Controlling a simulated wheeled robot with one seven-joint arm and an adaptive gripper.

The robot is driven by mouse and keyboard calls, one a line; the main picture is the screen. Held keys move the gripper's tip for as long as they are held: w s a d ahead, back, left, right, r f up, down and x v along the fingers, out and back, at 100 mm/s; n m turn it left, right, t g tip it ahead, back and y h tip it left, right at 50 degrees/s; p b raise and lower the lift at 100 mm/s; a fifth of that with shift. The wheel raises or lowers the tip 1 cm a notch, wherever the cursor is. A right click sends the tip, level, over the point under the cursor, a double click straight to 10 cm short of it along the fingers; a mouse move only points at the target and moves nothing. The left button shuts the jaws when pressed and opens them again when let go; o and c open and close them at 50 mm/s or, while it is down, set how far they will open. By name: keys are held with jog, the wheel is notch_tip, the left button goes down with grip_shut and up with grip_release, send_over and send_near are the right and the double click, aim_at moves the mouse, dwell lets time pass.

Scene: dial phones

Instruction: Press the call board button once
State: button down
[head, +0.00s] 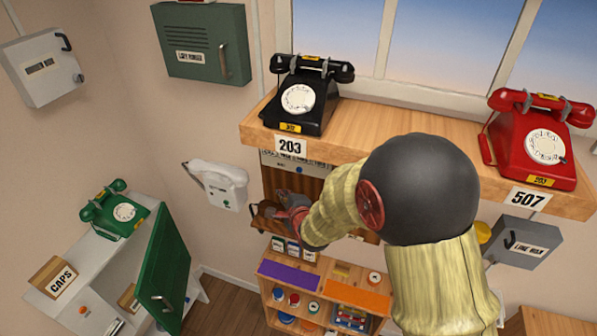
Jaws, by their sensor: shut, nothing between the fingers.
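A brown wooden panel (285,182) hangs on the wall below the window shelf. A pale strip (280,159) with small lettering runs along its top, and a small blue round spot (299,170) shows just under it. I cannot read the lettering, so I cannot tell for sure that this is the call board or that the spot is its button. My gripper (272,211) is in front of the panel's lower part, below and left of the blue spot. It looks shut and empty. My arm hides the panel's right side.
A wooden shelf (390,118) with a black phone (305,95) and a red phone (535,140) juts out above. A low cabinet (265,292) with jars stands below. An open green door (163,265) is at lower left.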

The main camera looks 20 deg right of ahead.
aim_at(299, 170)
jog(key=shift+d, duration=0.1)
jog(key=w+d, duration=0.5)
jog(key=w, duration=0.2)
jog(key=shift+p, duration=0.45)
jog(key=shift+w+d, duration=0.1)
jog(key=shift+w, duration=0.05)
dwell(1.1)
jog(key=shift+w+d, duration=0.2)
jog(key=shift+w+d, duration=0.2)
jog(key=shift+w, duration=0.15)
dwell(0.8)
dwell(0.3)
jog(key=shift+s+a+b, duration=0.45)
jog(key=shift+s, duration=0.25)
